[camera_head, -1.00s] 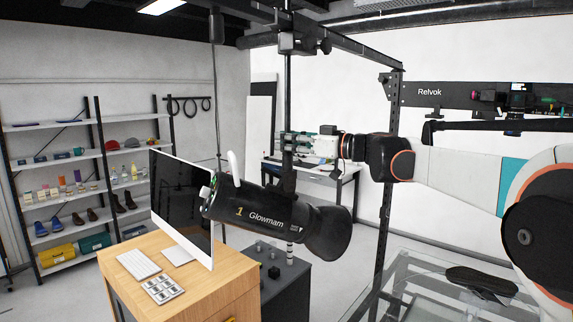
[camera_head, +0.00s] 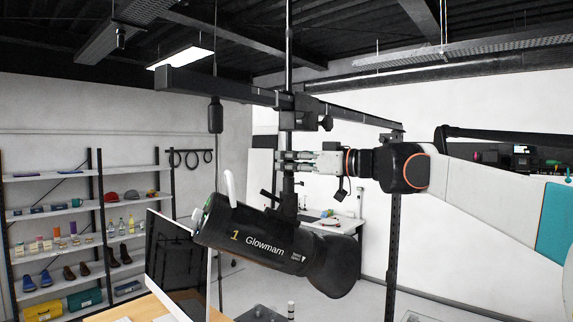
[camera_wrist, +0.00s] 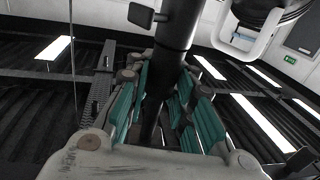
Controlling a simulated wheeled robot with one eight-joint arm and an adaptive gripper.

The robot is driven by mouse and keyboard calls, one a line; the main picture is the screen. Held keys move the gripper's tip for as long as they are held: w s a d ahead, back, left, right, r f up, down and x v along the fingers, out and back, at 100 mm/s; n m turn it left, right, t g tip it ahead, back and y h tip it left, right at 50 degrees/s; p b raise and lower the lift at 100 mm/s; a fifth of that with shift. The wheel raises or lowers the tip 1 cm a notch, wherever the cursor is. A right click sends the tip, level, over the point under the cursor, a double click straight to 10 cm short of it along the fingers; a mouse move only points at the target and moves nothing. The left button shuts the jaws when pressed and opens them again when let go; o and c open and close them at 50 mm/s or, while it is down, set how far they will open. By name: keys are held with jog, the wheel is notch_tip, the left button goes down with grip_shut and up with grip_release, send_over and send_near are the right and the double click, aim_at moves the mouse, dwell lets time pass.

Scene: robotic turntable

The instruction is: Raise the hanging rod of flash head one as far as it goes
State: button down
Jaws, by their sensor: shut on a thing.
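Flash head one (camera_head: 262,244), a black cylinder marked "1 Glowmam", hangs tilted from a dark vertical rod (camera_head: 288,190). The rod runs up through a clamp (camera_head: 302,110) on the overhead rail, and a length of it stands above. My gripper (camera_head: 288,161) is shut around the rod between the clamp and the flash head, with a gap below the clamp. In the wrist view the rod (camera_wrist: 180,22) passes between the teal-padded fingers (camera_wrist: 160,95). Part of the flash head with its pale handle (camera_wrist: 243,40) shows at upper right there.
The overhead rail (camera_head: 220,88) crosses above my gripper to a dark post (camera_head: 393,250) at right. A monitor (camera_head: 175,265) stands below left of the flash head. A thin cable with a dark weight (camera_head: 215,115) hangs at left. Shelves (camera_head: 75,215) stand farther back.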

jog(key=c, duration=1.7)
grip_release()
jog(key=shift+d, duration=0.1)
jog(key=o, duration=0.3)
jog(key=shift+s+d, duration=0.1)
jog(key=shift+d, duration=0.1)
jog(key=shift+a, duration=0.15)
jog(key=v, duration=1.2)
